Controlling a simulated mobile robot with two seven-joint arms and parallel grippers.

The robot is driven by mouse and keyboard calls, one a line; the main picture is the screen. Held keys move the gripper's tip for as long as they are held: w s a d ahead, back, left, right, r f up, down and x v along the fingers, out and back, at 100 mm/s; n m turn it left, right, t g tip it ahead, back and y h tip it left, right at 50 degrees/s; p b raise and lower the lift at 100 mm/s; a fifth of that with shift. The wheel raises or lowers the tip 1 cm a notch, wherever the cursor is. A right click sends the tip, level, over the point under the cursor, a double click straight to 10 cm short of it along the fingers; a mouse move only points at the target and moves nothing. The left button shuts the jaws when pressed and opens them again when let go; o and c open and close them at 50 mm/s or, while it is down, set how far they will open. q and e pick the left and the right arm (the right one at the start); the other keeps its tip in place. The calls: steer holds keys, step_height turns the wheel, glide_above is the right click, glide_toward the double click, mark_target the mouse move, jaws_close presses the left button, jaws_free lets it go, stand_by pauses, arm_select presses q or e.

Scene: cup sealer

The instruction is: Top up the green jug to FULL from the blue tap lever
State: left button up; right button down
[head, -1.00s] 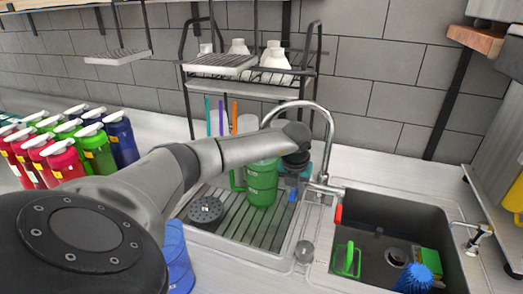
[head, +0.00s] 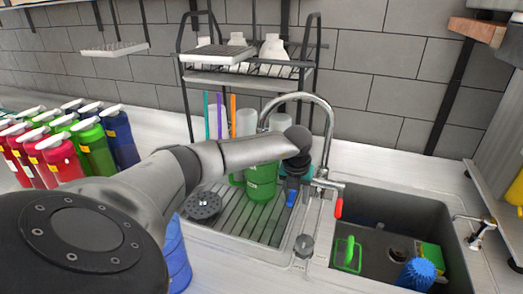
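The green jug (head: 262,184) stands upright on the ribbed drainboard, below and behind my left forearm, with its handle on the left. The curved metal tap (head: 328,125) rises behind it. The blue tap lever (head: 291,199) hangs just right of the jug, and the red lever (head: 339,208) is further right. My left gripper (head: 295,178) points down beside the jug's right side, near the blue lever. My wrist hides its fingers, so I cannot tell whether it touches the lever. The water level inside the jug is hidden. My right gripper is out of view.
The sink basin (head: 376,190) at right holds a green-handled item (head: 347,254), a blue brush (head: 416,274) and a sponge (head: 432,254). A dark round strainer (head: 203,206) lies on the drainboard. Coloured bottles (head: 97,150) crowd the left counter. A wire rack (head: 245,76) stands behind.

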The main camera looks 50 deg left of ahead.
arm_select(q)
steer(key=shift+o, duration=1.4)
steer(key=shift+r, duration=0.1)
steer(key=shift+a, duration=0.1)
steer(key=p+v, duration=0.2)
steer(key=w+p+v, duration=0.1)
steer(key=p+v, duration=0.1)
steer(key=v, duration=0.1)
steer(key=a+p+v, duration=0.1)
steer(key=p+v, duration=0.1)
steer(key=v, duration=0.1)
steer(key=shift+w+r, duration=0.2)
steer(key=shift+w, duration=0.05)
steer(key=shift+f, duration=0.1)
